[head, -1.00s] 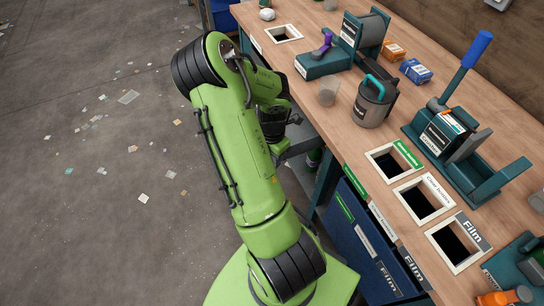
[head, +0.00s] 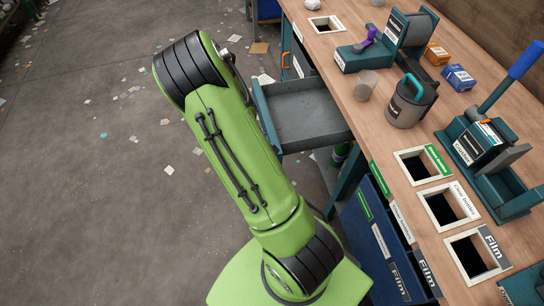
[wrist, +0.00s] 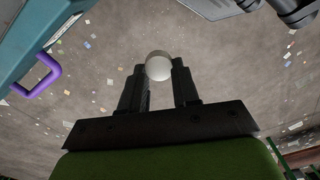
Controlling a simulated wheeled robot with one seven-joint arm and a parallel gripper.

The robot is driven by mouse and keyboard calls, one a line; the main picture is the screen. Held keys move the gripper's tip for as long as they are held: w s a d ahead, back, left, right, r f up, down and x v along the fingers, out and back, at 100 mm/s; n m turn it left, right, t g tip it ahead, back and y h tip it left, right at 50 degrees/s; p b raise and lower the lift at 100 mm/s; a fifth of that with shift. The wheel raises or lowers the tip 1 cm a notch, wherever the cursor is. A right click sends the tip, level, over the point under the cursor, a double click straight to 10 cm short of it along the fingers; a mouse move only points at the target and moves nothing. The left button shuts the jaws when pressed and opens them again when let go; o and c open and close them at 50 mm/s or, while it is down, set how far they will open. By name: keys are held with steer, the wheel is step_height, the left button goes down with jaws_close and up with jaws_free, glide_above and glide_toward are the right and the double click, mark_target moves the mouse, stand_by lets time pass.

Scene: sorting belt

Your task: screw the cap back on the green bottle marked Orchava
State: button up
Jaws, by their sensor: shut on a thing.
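In the wrist view my gripper (wrist: 159,82) is shut on a small round whitish thing (wrist: 159,66) held at its fingertips. It may be a cap, but no mark or thread shows. In the head view my gripper is not visible; only my green arm shows. No bottle marked Orchava can be made out. A small green thing (head: 341,152) shows partly under the bench, too hidden to name.
An open grey drawer (head: 305,112) juts from the workbench (head: 330,62). On the bench stand a teal device with a purple lever (head: 368,38), a clear cup (head: 366,84), a grey jug (head: 408,106) and framed holes (head: 422,166). Littered floor at left is free.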

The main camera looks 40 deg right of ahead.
steer(key=w+a+f+m, duration=0.2)
steer(key=w+a+m, duration=0.5)
steer(key=a, duration=0.5)
steer(key=shift+w+m, duration=0.3)
steer(key=shift+r, duration=0.1)
